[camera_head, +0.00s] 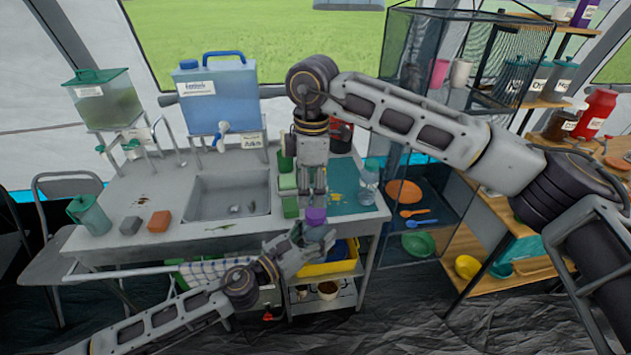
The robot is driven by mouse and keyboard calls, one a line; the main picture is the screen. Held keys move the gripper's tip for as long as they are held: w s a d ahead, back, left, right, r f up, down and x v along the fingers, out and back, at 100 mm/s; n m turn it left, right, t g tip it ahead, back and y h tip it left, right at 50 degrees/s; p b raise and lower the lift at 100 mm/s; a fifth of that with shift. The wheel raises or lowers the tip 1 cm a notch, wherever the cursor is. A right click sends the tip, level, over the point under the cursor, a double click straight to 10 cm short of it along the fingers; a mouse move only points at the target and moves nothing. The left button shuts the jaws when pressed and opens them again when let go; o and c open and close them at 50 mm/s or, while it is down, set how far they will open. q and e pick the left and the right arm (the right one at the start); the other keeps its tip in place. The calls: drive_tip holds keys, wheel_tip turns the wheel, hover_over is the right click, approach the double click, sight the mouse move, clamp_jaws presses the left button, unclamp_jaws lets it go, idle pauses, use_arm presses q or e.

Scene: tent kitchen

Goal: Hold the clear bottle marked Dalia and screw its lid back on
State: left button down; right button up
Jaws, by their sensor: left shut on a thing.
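My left gripper (308,252) comes in from the lower left in front of the counter. It is shut on a small clear container (319,234), mostly hidden by the fingers; no name on it can be read. A purple lid (316,215) sits at the top of this container; I cannot tell whether it is threaded on or only resting. My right gripper (313,200) points straight down from above, its fingertips right at the purple lid. Whether its fingers grip the lid is too small to tell.
A clear bottle (368,188) stands at the counter's right end. The counter (155,185) has a sink (229,194), a blue water container (216,97), a green-lidded dispenser (103,100), a pitcher (89,214) and sponges. A mesh cabinet (436,150) and shelves stand to the right.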

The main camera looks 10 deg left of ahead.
drive_tip(key=n, duration=0.4)
drive_tip(key=shift+r+n, duration=0.25)
drive_tip(key=shift+n, duration=0.05)
drive_tip(key=n, duration=0.5)
drive_tip(key=shift+d+r, duration=0.1)
drive_tip(key=shift+r, duration=0.1)
drive_tip(key=n, duration=0.5)
drive_tip(key=shift+w+d+r+n, duration=0.1)
drive_tip(key=shift+n, duration=0.3)
drive_tip(key=n, duration=0.5)
drive_tip(key=shift+d, duration=0.15)
drive_tip(key=n, duration=0.5)
drive_tip(key=shift+d, duration=0.1)
drive_tip(key=n, duration=0.5)
drive_tip(key=shift+d+h, duration=0.1)
drive_tip(key=shift+h, duration=0.2)
drive_tip(key=n, duration=0.5)
drive_tip(key=shift+d+n, duration=0.1)
drive_tip(key=shift+n, duration=0.2)
drive_tip(key=n, duration=0.4)
drive_tip(key=shift+n, duration=0.4)
